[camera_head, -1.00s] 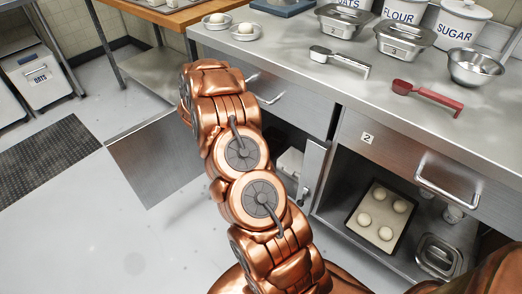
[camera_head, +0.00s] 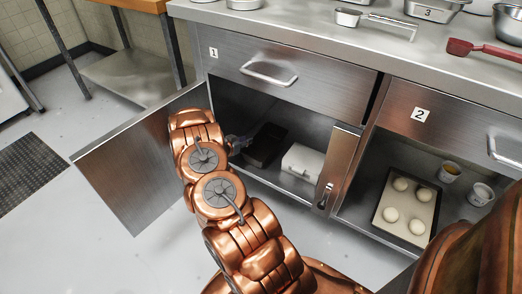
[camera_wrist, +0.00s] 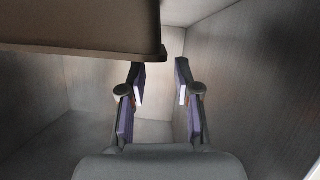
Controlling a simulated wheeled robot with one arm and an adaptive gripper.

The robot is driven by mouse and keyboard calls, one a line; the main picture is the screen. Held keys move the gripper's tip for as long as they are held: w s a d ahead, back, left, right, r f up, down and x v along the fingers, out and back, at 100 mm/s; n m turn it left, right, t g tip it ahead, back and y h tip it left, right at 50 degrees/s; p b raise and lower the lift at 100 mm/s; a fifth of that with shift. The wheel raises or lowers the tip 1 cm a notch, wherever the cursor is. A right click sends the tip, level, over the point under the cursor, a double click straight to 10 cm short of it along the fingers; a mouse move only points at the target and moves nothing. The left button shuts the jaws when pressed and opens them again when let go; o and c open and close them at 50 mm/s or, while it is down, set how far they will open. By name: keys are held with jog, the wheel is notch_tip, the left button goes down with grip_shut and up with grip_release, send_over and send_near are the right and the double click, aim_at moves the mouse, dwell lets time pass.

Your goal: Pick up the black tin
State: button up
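The black tin (camera_head: 264,145) sits inside the open left cupboard, on its floor, just right of my gripper (camera_head: 239,143) in the head view. In the wrist view a large dark body (camera_wrist: 80,28), which looks like the tin close up, fills the upper left, beside and partly over the left finger. My gripper (camera_wrist: 160,82) is open there, with nothing visible between its fingers. Whether a finger touches the tin I cannot tell.
A white box (camera_head: 301,161) stands right of the tin in the cupboard. The open cupboard door (camera_head: 135,165) swings out to the left of my arm. A drawer (camera_head: 290,82) lies above the opening. A tray of dough balls (camera_head: 419,205) is in the right compartment.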

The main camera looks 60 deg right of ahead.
aim_at(255, 136)
jog(key=shift+b+x, duration=0.4)
jog(key=shift+x, duration=1.15)
jog(key=shift+b+x, duration=0.85)
jog(key=shift+x, duration=1.4)
jog(key=shift+d+r, duration=0.1)
jog(key=shift+c, duration=0.4)
grip_shut()
